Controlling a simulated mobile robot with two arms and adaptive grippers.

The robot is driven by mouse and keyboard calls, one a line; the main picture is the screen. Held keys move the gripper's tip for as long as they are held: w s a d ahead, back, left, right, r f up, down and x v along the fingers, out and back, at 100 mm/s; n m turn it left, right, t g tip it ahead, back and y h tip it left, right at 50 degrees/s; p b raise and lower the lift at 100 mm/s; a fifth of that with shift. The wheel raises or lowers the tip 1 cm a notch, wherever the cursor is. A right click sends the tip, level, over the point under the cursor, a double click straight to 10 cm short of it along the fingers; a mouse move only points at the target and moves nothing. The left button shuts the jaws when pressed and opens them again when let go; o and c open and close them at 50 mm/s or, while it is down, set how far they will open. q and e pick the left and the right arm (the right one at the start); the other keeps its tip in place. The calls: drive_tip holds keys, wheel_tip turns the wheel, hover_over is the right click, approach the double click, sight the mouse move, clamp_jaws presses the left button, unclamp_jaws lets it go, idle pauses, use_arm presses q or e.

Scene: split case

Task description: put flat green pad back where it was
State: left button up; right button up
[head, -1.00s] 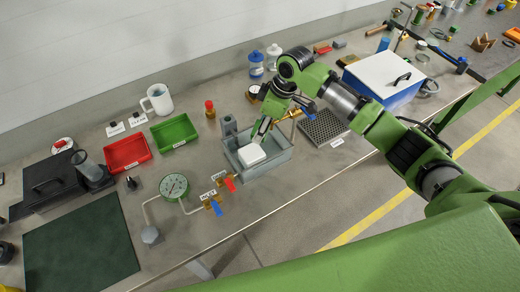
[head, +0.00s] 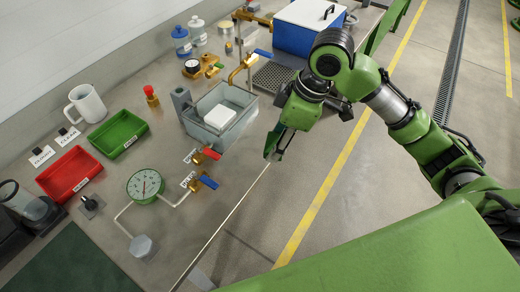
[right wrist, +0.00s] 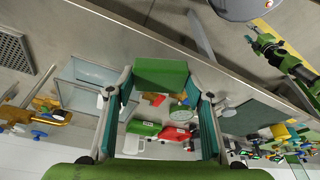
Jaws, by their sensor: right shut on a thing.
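The flat green pad (right wrist: 160,74) is between the fingers of my right gripper (right wrist: 161,92), which is shut on it. In the head view my right gripper (head: 273,154) hangs at the table's front edge, to the right of the grey tub. The pad is hard to tell from the green fingers there. The grey tub (head: 190,124) holds a white block (head: 220,117); the tub also shows in the right wrist view (right wrist: 75,94). A green arm, seemingly my left, shows at the upper right of the wrist view; its jaws (right wrist: 262,42) are too small to read.
Red-handled (head: 207,153) and blue-handled (head: 204,182) valves and a gauge (head: 145,186) stand left of the gripper. A brass tap (head: 245,65) rises behind the tub. Red (head: 68,174) and green (head: 118,133) trays and a dark green mat (head: 75,266) lie left. The floor in front is open.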

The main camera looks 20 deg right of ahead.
drive_tip(key=w+f+p, duration=0.2)
drive_tip(key=w+f, duration=0.2)
drive_tip(key=w, duration=0.5)
hover_over(256, 141)
drive_tip(key=s, duration=0.1)
drive_tip(key=f, duration=0.4)
drive_tip(key=shift+s+d+f+p, duration=0.2)
drive_tip(key=shift+d+f+p, duration=0.1)
drive_tip(key=shift+d+f, duration=0.1)
drive_tip(key=shift+w+f, duration=0.3)
drive_tip(key=shift+f, duration=0.1)
wheel_tip(256, 141, down, 3)
drive_tip(key=shift+w+r+p, duration=0.1)
drive_tip(key=shift+p, duration=0.7)
use_arm(q)
wheel_tip(256, 141, up, 4)
drive_tip(key=shift+s+d+r, duration=0.1)
use_arm(e)
drive_tip(key=shift+f, duration=0.35)
drive_tip(key=shift+f, duration=0.15)
drive_tip(key=o, duration=1)
drive_tip(key=shift+o, duration=0.2)
